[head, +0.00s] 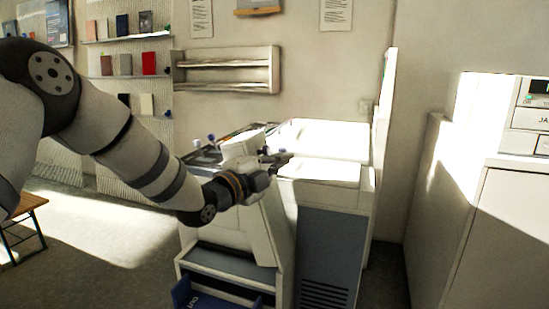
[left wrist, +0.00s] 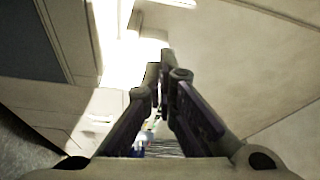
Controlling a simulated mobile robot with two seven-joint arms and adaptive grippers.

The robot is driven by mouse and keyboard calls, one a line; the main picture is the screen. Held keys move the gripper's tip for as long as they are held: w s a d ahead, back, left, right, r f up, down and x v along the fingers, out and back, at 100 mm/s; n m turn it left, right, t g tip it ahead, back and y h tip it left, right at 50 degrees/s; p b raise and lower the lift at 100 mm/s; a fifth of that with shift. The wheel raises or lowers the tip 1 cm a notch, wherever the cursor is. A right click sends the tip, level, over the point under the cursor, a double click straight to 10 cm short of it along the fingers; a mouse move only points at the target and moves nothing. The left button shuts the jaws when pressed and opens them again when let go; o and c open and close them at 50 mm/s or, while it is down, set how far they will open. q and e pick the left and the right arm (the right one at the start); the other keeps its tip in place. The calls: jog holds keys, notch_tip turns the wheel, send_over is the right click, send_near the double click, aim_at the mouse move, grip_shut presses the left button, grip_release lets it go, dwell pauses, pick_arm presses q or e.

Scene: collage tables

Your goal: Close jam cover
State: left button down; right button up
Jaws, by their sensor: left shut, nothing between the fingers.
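A white office machine like a copier (head: 365,215) stands in the middle of the head view. A pale panel (head: 262,232) on its left part leans at a slant; I cannot tell for certain whether this is the jam cover or how far it is open. My left gripper (head: 284,157) is above this panel, near the machine's bright top. In the left wrist view the fingers of my left gripper (left wrist: 167,78) are together with nothing between them, close to pale machine surfaces. I cannot tell whether they touch. My right gripper is in neither view.
A blue tray (head: 190,297) with lettering sits low at the machine's front. A pale cabinet (head: 505,240) with a partly cut-off label stands at the right. Wall shelves (head: 128,38) hold books at the back left. Open floor (head: 110,245) lies left.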

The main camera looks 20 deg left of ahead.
pick_arm(q)
jog(key=w+a, duration=0.2)
jog(key=w, duration=0.1)
jog(key=shift+w+a+f, duration=0.2)
jog(key=shift+w+a, duration=0.1)
